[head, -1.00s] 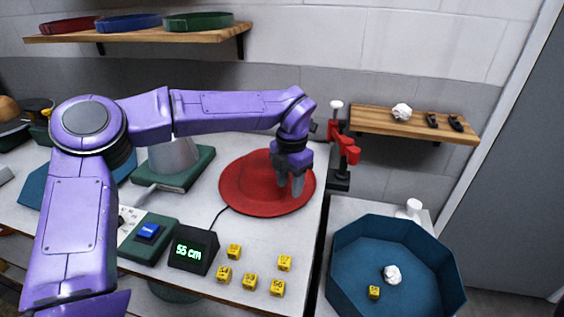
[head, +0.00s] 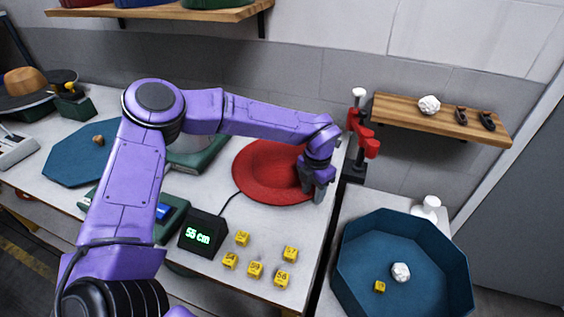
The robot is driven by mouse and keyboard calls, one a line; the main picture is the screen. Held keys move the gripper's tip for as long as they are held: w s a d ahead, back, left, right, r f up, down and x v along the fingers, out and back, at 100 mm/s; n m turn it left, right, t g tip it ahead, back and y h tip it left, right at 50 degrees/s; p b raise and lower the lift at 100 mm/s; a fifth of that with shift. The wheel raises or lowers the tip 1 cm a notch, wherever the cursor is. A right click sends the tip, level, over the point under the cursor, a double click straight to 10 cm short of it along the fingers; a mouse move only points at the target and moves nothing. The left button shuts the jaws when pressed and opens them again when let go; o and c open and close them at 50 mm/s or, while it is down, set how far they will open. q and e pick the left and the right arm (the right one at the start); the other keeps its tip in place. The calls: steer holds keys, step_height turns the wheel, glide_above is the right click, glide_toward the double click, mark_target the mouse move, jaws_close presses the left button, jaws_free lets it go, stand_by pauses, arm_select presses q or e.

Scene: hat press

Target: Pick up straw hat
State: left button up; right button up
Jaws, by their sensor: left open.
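A wide, round red hat-like thing (head: 268,172) with a raised rim lies on the white table. No straw-coloured hat shows clearly; a tan dome (head: 24,81) sits on a dark round base at the far left. My left gripper (head: 315,194) points down at the right edge of the red thing, with its fingers apart and nothing seen between them. I cannot tell whether the fingers touch the rim. The gripper and forearm hide part of the red thing's right side. My right gripper is out of view.
A black display (head: 202,233) reads 55 cm, with several yellow cubes (head: 255,270) beside it. A red clamp-like fixture (head: 364,142) stands close behind the gripper. A blue octagonal bin (head: 380,305) is at right. A wooden shelf (head: 440,118) is on the wall.

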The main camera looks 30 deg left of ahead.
arm_select(q)
steer(key=shift+s+r, duration=0.1)
steer(key=shift+s, duration=0.05)
steer(key=shift+c, duration=0.2)
jaws_close()
step_height(320, 180, up, 10)
steer(key=b, duration=0.1)
steer(key=shift+b, duration=0.4)
steer(key=c, duration=0.6)
jaws_free()
jaws_close()
